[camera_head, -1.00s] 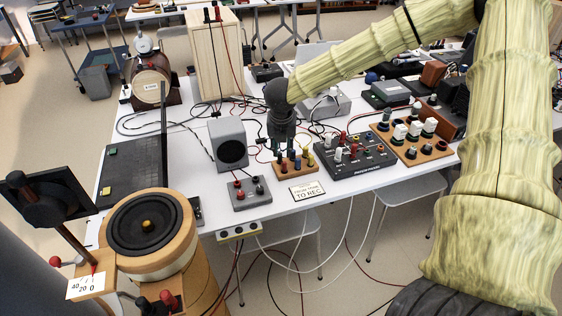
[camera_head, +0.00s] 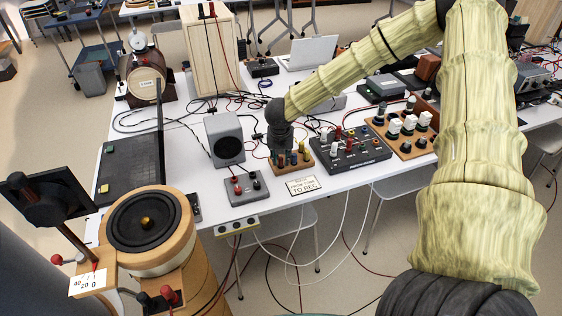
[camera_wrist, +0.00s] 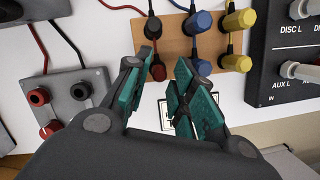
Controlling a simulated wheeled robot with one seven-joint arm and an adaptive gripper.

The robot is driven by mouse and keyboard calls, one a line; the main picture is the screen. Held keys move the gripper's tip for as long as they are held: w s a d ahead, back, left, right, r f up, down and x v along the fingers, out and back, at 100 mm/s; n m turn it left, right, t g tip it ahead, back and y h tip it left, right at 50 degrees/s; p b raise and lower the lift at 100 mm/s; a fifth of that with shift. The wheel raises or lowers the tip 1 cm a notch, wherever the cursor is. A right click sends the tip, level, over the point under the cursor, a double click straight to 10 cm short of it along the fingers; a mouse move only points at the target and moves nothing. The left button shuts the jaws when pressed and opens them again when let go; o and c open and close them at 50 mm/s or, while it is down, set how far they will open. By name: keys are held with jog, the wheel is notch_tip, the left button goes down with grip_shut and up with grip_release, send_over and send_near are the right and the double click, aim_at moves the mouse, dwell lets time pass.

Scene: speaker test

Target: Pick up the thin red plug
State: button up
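A wooden plug board (camera_head: 306,170) carries dark red, blue and yellow plugs in rows; it also shows in the wrist view (camera_wrist: 178,47). A dark red plug (camera_wrist: 158,70) sits upright in the near row at the board's left end. In the head view my gripper (camera_head: 281,148) is low over the board's left end and hides the red plugs there.
Blue plugs (camera_wrist: 200,68) and yellow plugs (camera_wrist: 237,63) stand close to the right of my fingers. A grey socket box (camera_head: 247,190) lies to the left, a grey speaker (camera_head: 225,139) behind it. A black mixer panel (camera_head: 350,152) is to the right, a paper sign (camera_head: 302,186) in front.

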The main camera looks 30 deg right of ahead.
aim_at(281, 158)
jog(key=shift+x, duration=1.15)
jog(key=shift+c, duration=0.2)
grip_shut()
notch_tip(281, 158, up, 18)
jog(key=b, duration=0.1)
jog(key=shift+r, duration=0.1)
notch_tip(281, 158, up, 4)
jog(key=p, duration=0.3)
jog(key=shift+p, duration=0.3)
